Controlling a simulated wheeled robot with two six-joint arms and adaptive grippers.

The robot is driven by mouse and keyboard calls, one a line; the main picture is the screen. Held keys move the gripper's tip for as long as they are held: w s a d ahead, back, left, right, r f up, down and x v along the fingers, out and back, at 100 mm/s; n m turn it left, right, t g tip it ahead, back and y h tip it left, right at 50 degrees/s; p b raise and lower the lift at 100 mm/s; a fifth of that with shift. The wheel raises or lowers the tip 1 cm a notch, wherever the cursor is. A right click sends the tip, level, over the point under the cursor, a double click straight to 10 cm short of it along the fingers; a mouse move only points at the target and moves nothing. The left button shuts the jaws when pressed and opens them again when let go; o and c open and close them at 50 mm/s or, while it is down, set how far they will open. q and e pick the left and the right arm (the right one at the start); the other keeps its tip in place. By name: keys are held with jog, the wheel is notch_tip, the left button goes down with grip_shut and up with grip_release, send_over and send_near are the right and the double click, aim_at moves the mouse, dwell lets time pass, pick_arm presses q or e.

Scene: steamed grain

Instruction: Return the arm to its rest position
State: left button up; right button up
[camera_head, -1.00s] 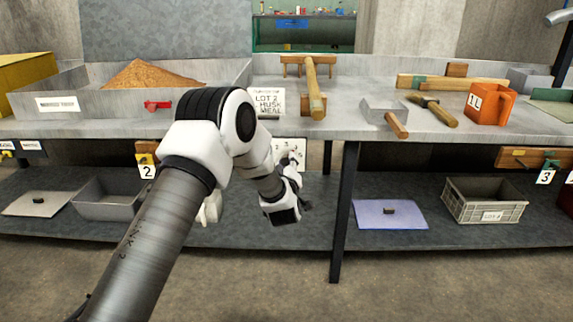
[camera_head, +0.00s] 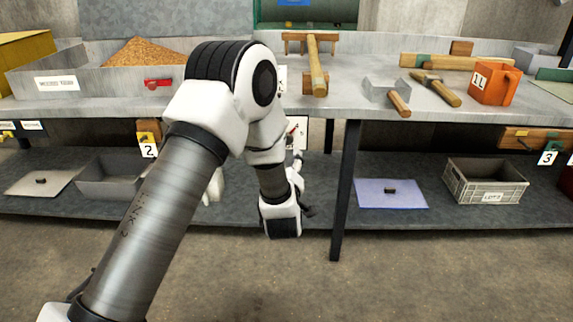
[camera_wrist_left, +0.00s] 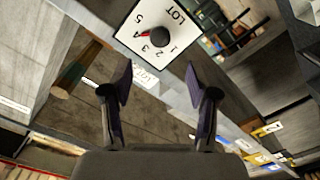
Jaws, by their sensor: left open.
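My left arm comes in from the lower left in the head view, rises to a bent elbow, and folds downward. My left gripper (camera_head: 309,211) hangs in front of the lower shelf, small and partly hidden by its wrist. In the left wrist view its two dark fingers (camera_wrist_left: 158,84) stand apart with nothing between them. Beyond them is a white dial plate (camera_wrist_left: 182,22) with a black knob, numbers and the word LOT. My right gripper does not show.
Below are a grey crate (camera_head: 487,181), a purple lid (camera_head: 391,196) and a black table leg (camera_head: 344,190). The floor in front is clear.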

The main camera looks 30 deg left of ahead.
pick_arm(q)
jog(key=shift+s+d, duration=0.35)
jog(key=shift+s, duration=0.3)
jog(key=s+d+f+m+g+h, duration=0.3)
jog(key=s+f, duration=0.4)
jog(key=f, duration=0.6)
jog(key=s+d+f+m+g+h, duration=0.3)
jog(key=s+f, duration=0.4)
jog(key=f, duration=0.6)
jog(key=s+d+f+m+g+h, duration=0.1)
jog(key=s+d+f+m+g, duration=0.15)
jog(key=s, duration=0.45)
jog(key=s+d+f+m+g+h, duration=0.15)
jog(key=s+g, duration=0.25)
jog(key=s, duration=0.4)
jog(key=s+d+f+m+g+h, duration=0.1)
jog(key=s+d+f+m+g, duration=0.2)
jog(key=s, duration=0.4)
notch_tip(320, 180, up, 35)
jog(key=m+p, duration=0.1)
jog(key=p, duration=3.4)
